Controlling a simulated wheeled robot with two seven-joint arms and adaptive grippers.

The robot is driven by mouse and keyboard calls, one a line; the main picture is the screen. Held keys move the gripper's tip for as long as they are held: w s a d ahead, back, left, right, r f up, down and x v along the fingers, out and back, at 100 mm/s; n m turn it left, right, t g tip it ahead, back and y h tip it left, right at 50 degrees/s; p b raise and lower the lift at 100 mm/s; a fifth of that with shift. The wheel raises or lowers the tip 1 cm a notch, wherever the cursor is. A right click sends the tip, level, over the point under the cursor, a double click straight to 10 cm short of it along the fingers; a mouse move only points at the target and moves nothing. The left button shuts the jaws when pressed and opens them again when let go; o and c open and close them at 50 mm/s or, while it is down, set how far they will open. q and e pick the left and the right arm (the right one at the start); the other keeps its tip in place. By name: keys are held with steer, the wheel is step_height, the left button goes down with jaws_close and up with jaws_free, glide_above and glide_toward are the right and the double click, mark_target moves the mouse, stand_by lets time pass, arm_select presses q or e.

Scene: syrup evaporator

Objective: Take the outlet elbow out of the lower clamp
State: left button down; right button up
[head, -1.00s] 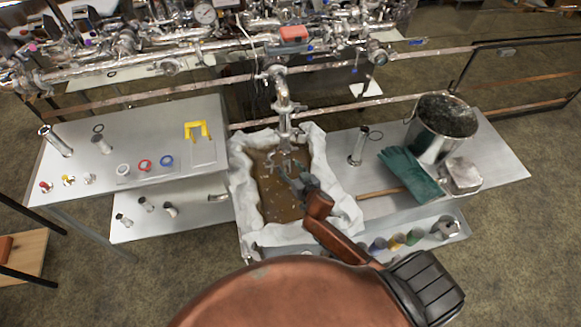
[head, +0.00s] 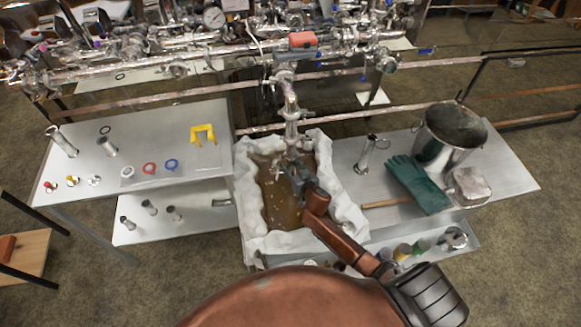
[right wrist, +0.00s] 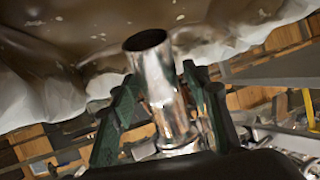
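The shiny metal outlet pipe (head: 290,98) comes down from the evaporator, with a clamp fitting (head: 292,140) low on it. I cannot clearly make out the outlet elbow apart from the pipe and clamp in the head view. My right gripper (head: 294,168) is at the lower end of this pipe, over the tray. In the right wrist view its green fingers (right wrist: 162,92) stand on both sides of a metal tube (right wrist: 156,75) with an open round end. Both fingers are close to the tube; whether they press on it is unclear. My left gripper is out of view.
Under the pipe is a tray of brown liquid with a white cloth rim (head: 247,205). The right table holds a metal bucket (head: 440,150), green gloves (head: 422,188) and an upright metal tube (head: 367,152). The left table (head: 215,125) holds small fittings, rings and a yellow piece (head: 203,133).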

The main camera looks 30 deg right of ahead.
steer(key=c, duration=1.1)
steer(key=o, duration=0.6)
steer(key=c, duration=0.5)
steer(key=shift+r, duration=0.15)
steer(key=shift+c, duration=0.6)
steer(key=shift+s+a, duration=0.1)
steer(key=shift+a, duration=0.05)
steer(key=shift+s+a+f, duration=0.15)
steer(key=shift+s+f, duration=0.1)
steer(key=shift+s, duration=0.1)
steer(key=shift+s+f, duration=0.1)
